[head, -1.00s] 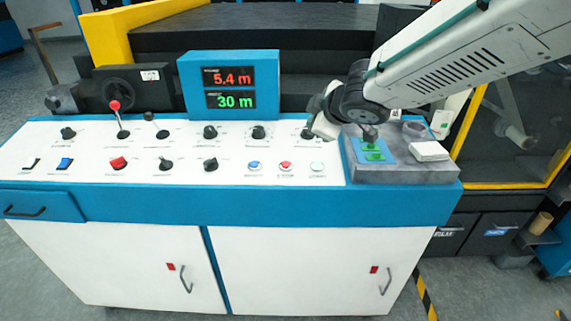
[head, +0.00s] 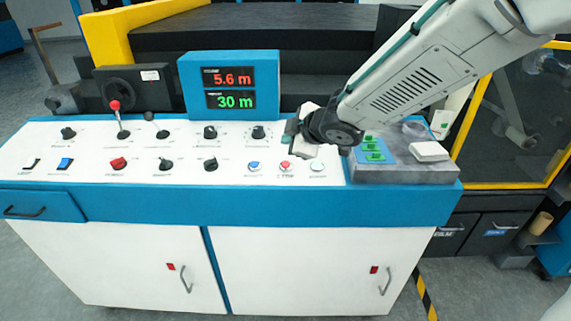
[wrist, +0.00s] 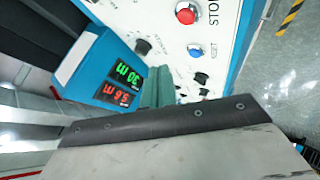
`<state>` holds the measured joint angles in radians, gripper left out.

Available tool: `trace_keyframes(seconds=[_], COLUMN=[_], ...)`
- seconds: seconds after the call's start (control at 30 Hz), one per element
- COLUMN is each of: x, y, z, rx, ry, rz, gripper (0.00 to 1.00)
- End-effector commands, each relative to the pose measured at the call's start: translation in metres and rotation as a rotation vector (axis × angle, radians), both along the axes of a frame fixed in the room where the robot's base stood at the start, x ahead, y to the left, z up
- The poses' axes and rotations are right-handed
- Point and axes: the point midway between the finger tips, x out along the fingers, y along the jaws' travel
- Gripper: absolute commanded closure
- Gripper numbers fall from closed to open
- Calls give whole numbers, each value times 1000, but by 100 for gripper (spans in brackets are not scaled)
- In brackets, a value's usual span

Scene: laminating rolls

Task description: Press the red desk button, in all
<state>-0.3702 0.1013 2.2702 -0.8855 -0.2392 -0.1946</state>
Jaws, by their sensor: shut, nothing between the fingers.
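The red desk button (head: 285,165) is a small round button on the white panel's front row, between a blue button (head: 254,165) and a pale button (head: 318,166). In the wrist view the red button (wrist: 186,13) sits near the top, beside the word STOP. My gripper (head: 288,139) is shut and empty, just behind the button row and apart from the red button. Its teal fingertips (wrist: 157,90) show in the wrist view; the large wrist part hides the area below them.
Black knobs (head: 210,132), a red lever (head: 115,106) and a red switch (head: 118,163) stand on the panel. A display (head: 230,87) reads 5.6 m and 30 m. A grey block (head: 408,172) at right carries a blue plate with green pieces (head: 373,149).

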Motion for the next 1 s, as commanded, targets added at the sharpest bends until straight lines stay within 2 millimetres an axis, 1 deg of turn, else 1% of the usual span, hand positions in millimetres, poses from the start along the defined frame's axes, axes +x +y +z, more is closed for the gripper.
trace_keyframes(seconds=[0.03, 0.2, 0.4, 0.6, 1.0], x=[1, 5, 8, 10, 10], y=[-1, -1, -1, -1, -1], z=[-10, -33, -50, -55, -55], rx=[-1, -1, 0, -1, -1], ry=[4, 3, 2, 0, -1], rz=[-2, -2, -1, -1, -1], gripper=[100, 100, 100, 100, 100])
